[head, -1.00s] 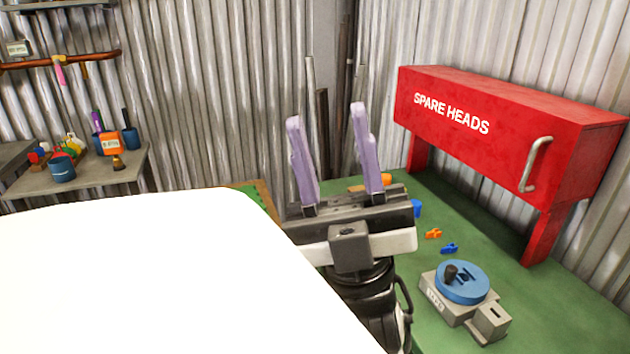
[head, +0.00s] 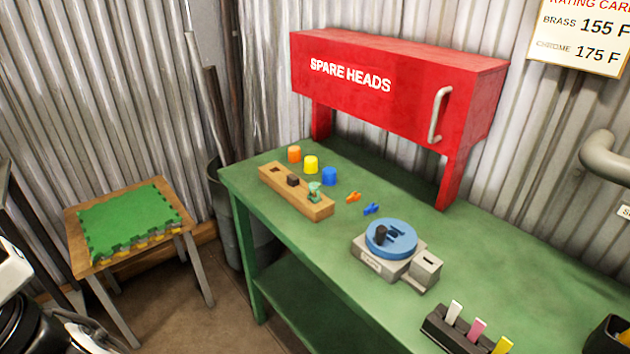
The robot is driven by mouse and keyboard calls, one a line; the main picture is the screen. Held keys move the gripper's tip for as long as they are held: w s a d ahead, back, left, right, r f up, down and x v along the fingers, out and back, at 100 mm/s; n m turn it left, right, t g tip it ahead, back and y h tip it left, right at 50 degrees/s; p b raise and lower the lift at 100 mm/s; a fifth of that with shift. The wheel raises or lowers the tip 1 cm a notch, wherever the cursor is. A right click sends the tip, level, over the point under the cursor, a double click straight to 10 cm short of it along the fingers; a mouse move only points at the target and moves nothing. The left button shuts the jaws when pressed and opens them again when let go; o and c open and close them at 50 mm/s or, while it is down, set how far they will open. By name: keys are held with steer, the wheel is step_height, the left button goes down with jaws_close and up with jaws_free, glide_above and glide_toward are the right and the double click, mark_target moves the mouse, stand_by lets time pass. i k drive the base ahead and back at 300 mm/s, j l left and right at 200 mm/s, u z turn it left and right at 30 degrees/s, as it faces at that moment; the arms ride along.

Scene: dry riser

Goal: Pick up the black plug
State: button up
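A black plug-like piece (head: 381,235) stands on the blue disc (head: 396,246) of a grey box-shaped device on the green bench. A second small dark block (head: 293,180) sits in the wooden block (head: 318,209) further left; I cannot tell for certain which of the two is the black plug. The wooden block also bears a dark square hole and a green fitting (head: 315,191). My gripper's fingers are out of view; only part of my arm shows at the lower left edge, well away from the bench.
The red SPARE HEADS cabinet (head: 395,88) stands over the bench's back. Orange, yellow and blue caps (head: 329,176) stand behind the wooden block. Small orange and blue pieces (head: 371,209) lie nearby. A black holder (head: 450,334) with coloured tabs is at front right. A stool (head: 198,268) stands left.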

mark_target(293, 180)
steer(key=u, duration=0.15)
steer(key=i+j+z, duration=0.15)
steer(key=i+j, duration=0.15)
steer(key=i, duration=0.2)
steer(key=i+j+z, duration=0.15)
steer(key=i+j, duration=0.15)
steer(key=i, duration=0.2)
